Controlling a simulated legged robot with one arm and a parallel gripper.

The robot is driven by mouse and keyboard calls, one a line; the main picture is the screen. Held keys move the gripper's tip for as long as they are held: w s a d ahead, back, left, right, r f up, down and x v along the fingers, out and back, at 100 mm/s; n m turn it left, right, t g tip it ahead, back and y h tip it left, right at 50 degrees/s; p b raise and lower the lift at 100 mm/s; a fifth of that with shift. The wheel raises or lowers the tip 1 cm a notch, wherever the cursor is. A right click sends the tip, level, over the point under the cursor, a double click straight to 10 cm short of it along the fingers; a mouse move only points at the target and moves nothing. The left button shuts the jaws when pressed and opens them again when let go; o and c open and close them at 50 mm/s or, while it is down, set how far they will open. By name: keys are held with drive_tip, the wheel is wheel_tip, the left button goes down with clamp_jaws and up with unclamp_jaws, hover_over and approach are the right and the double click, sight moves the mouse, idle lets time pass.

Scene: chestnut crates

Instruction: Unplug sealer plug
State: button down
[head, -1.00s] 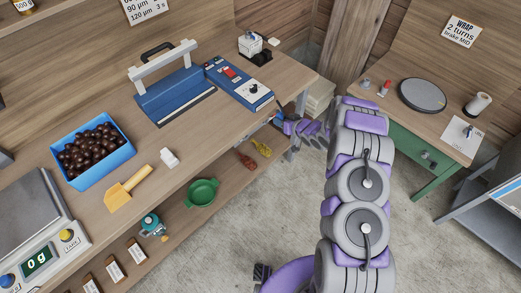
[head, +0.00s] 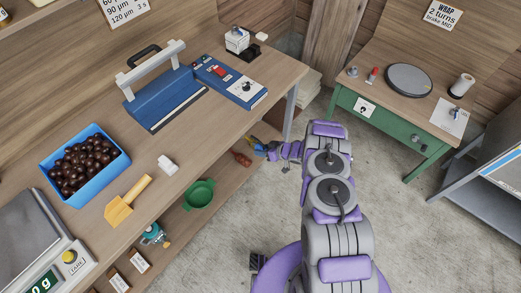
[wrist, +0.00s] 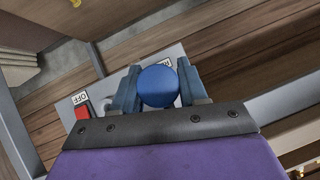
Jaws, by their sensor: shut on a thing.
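In the wrist view, a round blue plug (wrist: 158,86) sits between the two blue-grey fingers of my gripper (wrist: 157,88). The gripper is shut on it. In the head view, my gripper (head: 262,148) is below the bench's front edge, small and partly unclear. The blue sealer (head: 160,98) and its blue control box (head: 230,81) stand on the bench.
The bench (head: 200,120) overhangs the gripper, with a metal leg (head: 290,112) to its right. A green table (head: 390,125) stands at right. The floor between is clear.

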sight(254, 143)
drive_tip(key=shift+d+r, duration=0.1)
drive_tip(key=shift+d, duration=0.45)
drive_tip(key=a, duration=0.1)
drive_tip(key=w+a+b, duration=0.1)
drive_tip(key=a+b, duration=0.1)
drive_tip(key=a, duration=0.1)
drive_tip(key=shift+w+f, duration=0.3)
drive_tip(key=shift+w, duration=0.05)
drive_tip(key=shift+w+a+b, duration=0.2)
drive_tip(key=shift+a+b, duration=0.1)
drive_tip(key=shift+w+r+b, duration=0.2)
drive_tip(key=shift+w+b, duration=0.4)
drive_tip(key=shift+w, duration=0.05)
drive_tip(key=shift+a, duration=0.75)
drive_tip(key=shift+w+d+r, duration=0.15)
drive_tip(key=shift+d, duration=0.4)
drive_tip(key=shift+a, duration=0.1)
drive_tip(key=shift+a, duration=0.3)
drive_tip(key=shift+d+b, duration=0.3)
drive_tip(key=shift+b, duration=0.15)
